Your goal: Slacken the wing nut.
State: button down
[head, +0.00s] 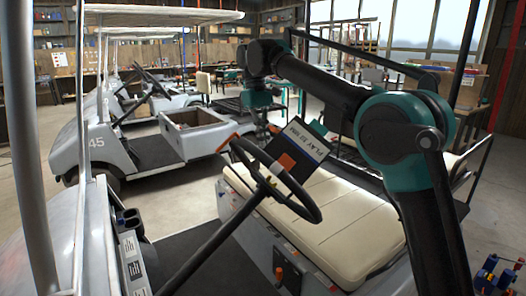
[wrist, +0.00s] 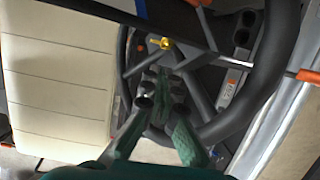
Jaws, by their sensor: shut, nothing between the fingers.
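A small yellow piece that looks like the wing nut (wrist: 162,43) shows near the steering column in the wrist view, beyond my fingertips. In the head view a small yellow piece (head: 272,181) shows at the wheel's hub; its shape is too small to tell. My gripper (wrist: 158,98) is shut and empty, over the black steering wheel (wrist: 268,85), with a visible gap in the picture to the yellow piece. In the head view my gripper (head: 268,128) hangs behind the steering wheel (head: 316,206), partly hidden.
A dark board with a white label (head: 302,140) stands by the wheel. Orange-tipped levers (wrist: 307,76) stick out near the rim. The cream seat (head: 335,222) lies to the right in the head view. Another cart (head: 165,135) stands behind.

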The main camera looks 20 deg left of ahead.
aim_at(269, 183)
jog(key=x, duration=0.9)
jog(key=shift+s+d, duration=0.1)
jog(key=shift+s+d+r, duration=0.1)
jog(key=shift+r, duration=0.15)
